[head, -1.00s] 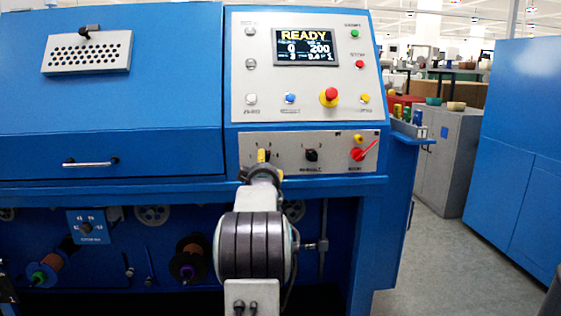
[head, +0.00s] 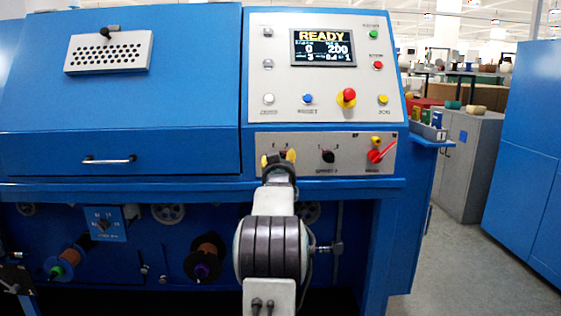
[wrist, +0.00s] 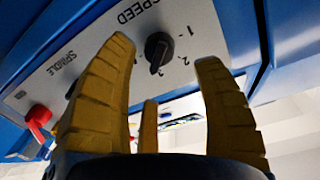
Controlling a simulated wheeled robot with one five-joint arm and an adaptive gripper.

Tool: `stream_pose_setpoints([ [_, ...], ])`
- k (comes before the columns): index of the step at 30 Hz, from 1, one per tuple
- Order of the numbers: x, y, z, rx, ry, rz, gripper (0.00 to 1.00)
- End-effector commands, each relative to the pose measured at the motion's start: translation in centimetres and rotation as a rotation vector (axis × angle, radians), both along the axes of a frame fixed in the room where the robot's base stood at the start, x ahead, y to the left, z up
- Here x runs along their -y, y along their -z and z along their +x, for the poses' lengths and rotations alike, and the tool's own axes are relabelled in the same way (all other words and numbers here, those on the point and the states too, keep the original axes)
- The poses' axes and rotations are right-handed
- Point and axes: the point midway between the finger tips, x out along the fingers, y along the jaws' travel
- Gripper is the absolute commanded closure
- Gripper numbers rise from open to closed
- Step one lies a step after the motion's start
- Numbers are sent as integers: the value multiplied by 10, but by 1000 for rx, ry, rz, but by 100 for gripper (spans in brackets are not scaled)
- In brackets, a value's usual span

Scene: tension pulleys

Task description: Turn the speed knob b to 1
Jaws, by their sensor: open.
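The speed knob (wrist: 158,50) is black, under the label SPEED, with the marks 1, 2 and 3 around it in the wrist view. My gripper's yellow fingers are spread and empty. In the wrist view the knob shows between the fingertips, and I cannot tell whether they touch it.
A second black knob (head: 328,156) and a red lever switch (head: 375,156) sit to the right on the same panel. Above it are a display (head: 323,47) reading READY and a red stop button (head: 346,96). Open floor (head: 440,265) lies right of the machine.

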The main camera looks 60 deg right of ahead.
Motion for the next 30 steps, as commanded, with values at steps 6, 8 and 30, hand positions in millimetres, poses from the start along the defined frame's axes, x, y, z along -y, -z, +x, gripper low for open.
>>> stream_pose_setpoints([
  [6, 20, 0, 11, -1, 0, 0, 39],
  [8, 25, 0, 14, -2, 0, 0, 39],
  [30, 48, 0, 26, -2, 0, 0, 39],
])
